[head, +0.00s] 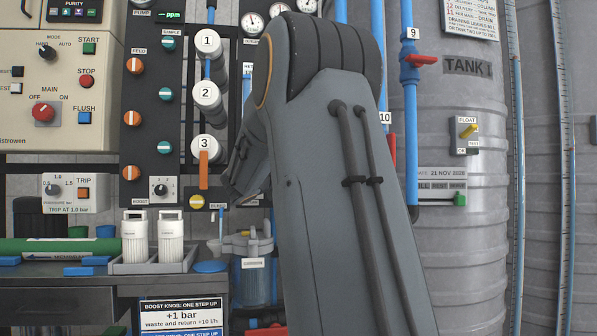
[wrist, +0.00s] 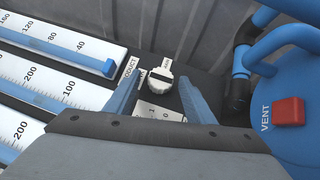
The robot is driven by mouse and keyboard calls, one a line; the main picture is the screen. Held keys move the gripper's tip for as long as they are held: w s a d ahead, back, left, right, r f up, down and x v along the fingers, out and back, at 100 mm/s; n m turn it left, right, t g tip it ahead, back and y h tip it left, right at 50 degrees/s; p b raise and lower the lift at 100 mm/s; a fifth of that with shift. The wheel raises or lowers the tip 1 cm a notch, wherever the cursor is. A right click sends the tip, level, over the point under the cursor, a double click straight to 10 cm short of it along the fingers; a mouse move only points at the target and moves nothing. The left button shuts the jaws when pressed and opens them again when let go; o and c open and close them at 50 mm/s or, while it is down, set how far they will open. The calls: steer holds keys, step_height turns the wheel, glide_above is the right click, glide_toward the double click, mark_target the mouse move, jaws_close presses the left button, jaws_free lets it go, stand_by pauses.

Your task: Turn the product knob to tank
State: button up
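The product knob (wrist: 159,79) is a small cream-white knob on a dark panel, beside a white label (wrist: 130,70) that reads partly as "PRODUCT". Its raised bar points up and slightly right in the wrist view; which setting that is cannot be read. My gripper (wrist: 159,85) is open, with one blue finger to the left of the knob and one to the right. Gaps show between the fingers and the knob. In the head view my gripper (head: 246,180) is dark and partly hidden by my forearm, and the knob is not visible there.
White flow scales (wrist: 55,75) with blue edges lie left of the knob. A blue vessel with a red VENT block (wrist: 289,111) and blue pipes stands at right. The head view shows numbered white housings (head: 207,93), an orange handle (head: 204,170) and a yellow knob (head: 197,202) near my gripper.

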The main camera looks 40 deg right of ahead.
steer(key=shift+s, duration=0.1)
steer(key=p+v, duration=0.1)
steer(key=v, duration=0.6)
steer(key=shift+a, duration=0.35)
steer(key=shift+p, duration=0.3)
